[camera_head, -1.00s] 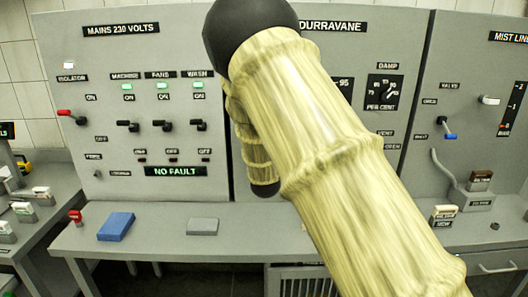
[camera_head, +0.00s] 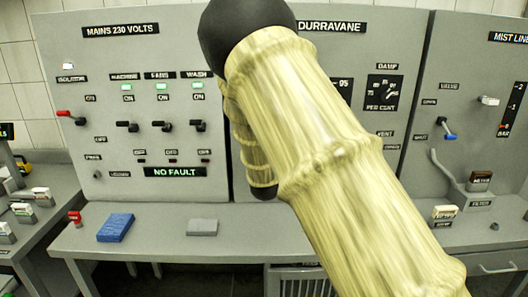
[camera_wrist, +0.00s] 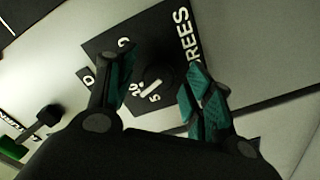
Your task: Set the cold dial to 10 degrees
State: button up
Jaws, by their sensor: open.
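In the wrist view a black dial knob (camera_wrist: 160,72) with a white pointer bar sits on a black plate (camera_wrist: 101,48) lettered "DEGREES" in part. The marks 10 and 5 show close to the pointer. The pointer's end lies near these two marks, but I cannot tell its exact reading. My gripper (camera_wrist: 158,62) is open, with one teal-padded finger on each side of the knob. Whether either pad touches the knob is unclear. In the head view my arm hides the dial and the gripper.
A black-and-green part (camera_wrist: 30,138) shows at the wrist view's lower left. In the head view, the left panel carries several switches and a "NO FAULT" display (camera_head: 174,172). A blue block (camera_head: 116,228) and a grey block (camera_head: 202,227) lie on the bench (camera_head: 160,245).

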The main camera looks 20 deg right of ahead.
jog(key=v, duration=0.7)
jog(key=shift+w, duration=0.1)
